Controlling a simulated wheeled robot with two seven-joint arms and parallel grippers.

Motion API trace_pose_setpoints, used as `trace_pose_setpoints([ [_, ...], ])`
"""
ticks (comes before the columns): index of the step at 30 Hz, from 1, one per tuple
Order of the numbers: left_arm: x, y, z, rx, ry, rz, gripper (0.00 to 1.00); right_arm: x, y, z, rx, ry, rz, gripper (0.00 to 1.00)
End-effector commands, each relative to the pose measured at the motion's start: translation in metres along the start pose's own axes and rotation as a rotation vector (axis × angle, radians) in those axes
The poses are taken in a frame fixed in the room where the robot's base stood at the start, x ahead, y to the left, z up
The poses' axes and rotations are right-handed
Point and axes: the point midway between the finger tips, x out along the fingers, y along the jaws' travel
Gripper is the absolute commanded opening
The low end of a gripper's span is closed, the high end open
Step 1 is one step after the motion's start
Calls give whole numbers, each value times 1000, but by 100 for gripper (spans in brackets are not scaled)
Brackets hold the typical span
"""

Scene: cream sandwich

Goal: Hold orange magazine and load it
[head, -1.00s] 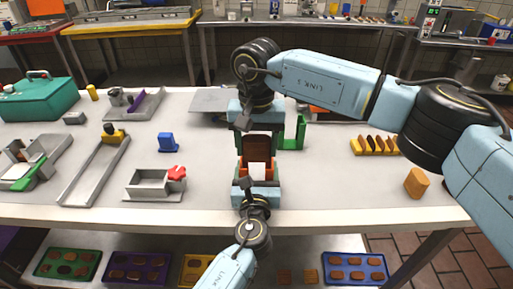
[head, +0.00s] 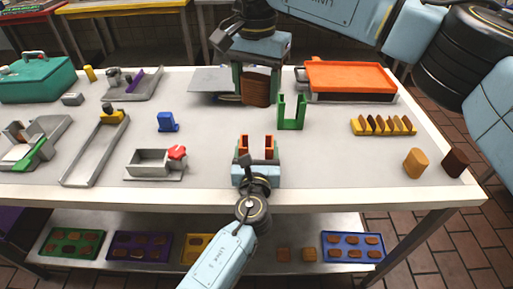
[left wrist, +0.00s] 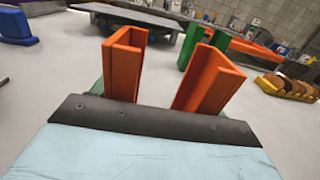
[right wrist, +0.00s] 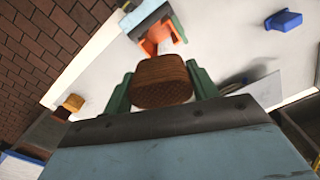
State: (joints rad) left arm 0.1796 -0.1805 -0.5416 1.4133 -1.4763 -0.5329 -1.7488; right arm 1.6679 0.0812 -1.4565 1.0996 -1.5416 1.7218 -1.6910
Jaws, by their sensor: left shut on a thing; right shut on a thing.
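The orange magazine (head: 270,146) is an open channel with two upright rails. My left gripper (head: 257,147) is shut on it near the table's front edge. In the left wrist view the magazine (left wrist: 122,65) stands upright, and the gap between its rails looks empty. My right gripper (head: 257,95) is shut on a dark brown biscuit (head: 256,89), above the table behind the magazine. In the right wrist view the biscuit (right wrist: 162,82) sits between two green fingers, with the magazine (right wrist: 160,34) apart from it. The magazine's lower part is hidden.
A green U-shaped holder (head: 291,115) stands right of the magazine. A row of biscuits (head: 384,126), a tan block (head: 415,163) and a dark brown block (head: 456,163) are at right. An orange tray (head: 345,76) lies behind. A blue piece (head: 167,122) and grey fixtures occupy the left.

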Motion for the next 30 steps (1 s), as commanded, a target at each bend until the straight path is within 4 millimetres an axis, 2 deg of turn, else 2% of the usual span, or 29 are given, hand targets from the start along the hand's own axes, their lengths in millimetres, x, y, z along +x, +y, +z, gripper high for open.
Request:
trace_pose_setpoints([
  [3,0,0,0,0,-1,0,46,25,1,0,5,-5,4,36],
  [6,0,0,0,0,-1,0,46,41,1,0,4,-4,3,36],
  [13,0,0,0,0,-1,0,46,60,1,0,3,-2,3,36],
  [18,0,0,0,0,-1,0,46,84,1,0,3,-4,3,36],
  [30,0,0,0,0,-1,0,46,92,1,0,3,-2,2,36],
])
